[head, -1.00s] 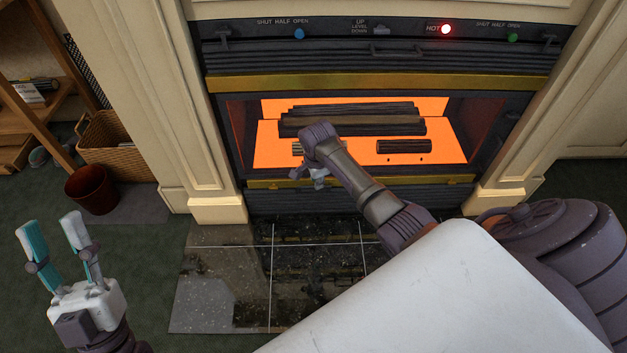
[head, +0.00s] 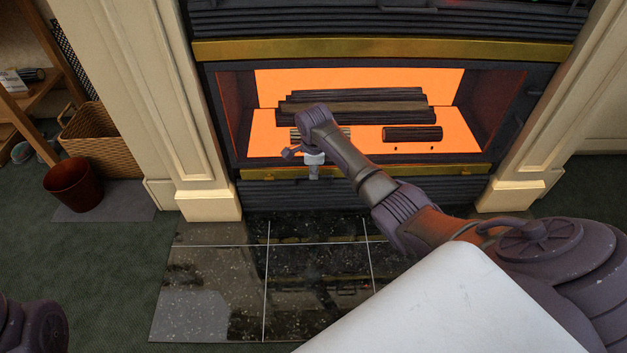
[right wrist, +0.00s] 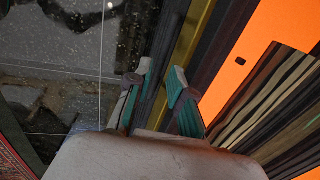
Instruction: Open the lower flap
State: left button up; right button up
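The lower flap (head: 415,190) is the dark slatted panel under the fire opening, below a brass strip (head: 400,173). It looks closed and upright. My right gripper (head: 314,172) is in front of the brass strip and the flap's top, left of centre, partly hidden by its own wrist. In the right wrist view, its two teal-lined fingers (right wrist: 158,85) are apart, with dark slats (right wrist: 163,50) showing beyond the gap. I cannot tell whether they touch the flap. Of my left arm only a dark link shows at the lower left; its gripper is out of view.
The fire opening has glowing orange panels (head: 360,82) and dark logs (head: 412,134). Glossy black hearth tiles (head: 210,285) lie in front, clear on the left. Pale pillars (head: 150,110) flank the fireplace. A red-brown bin (head: 74,185) and a wicker basket (head: 100,140) stand at left.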

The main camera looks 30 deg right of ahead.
jog(key=shift+w+d+f+b, duration=0.1)
jog(key=shift+f+b, duration=0.1)
jog(key=shift+f, duration=0.3)
jog(key=shift+w+d+f+b, duration=0.1)
jog(key=shift+f+b, duration=0.1)
jog(key=shift+f, duration=0.3)
grip_shut()
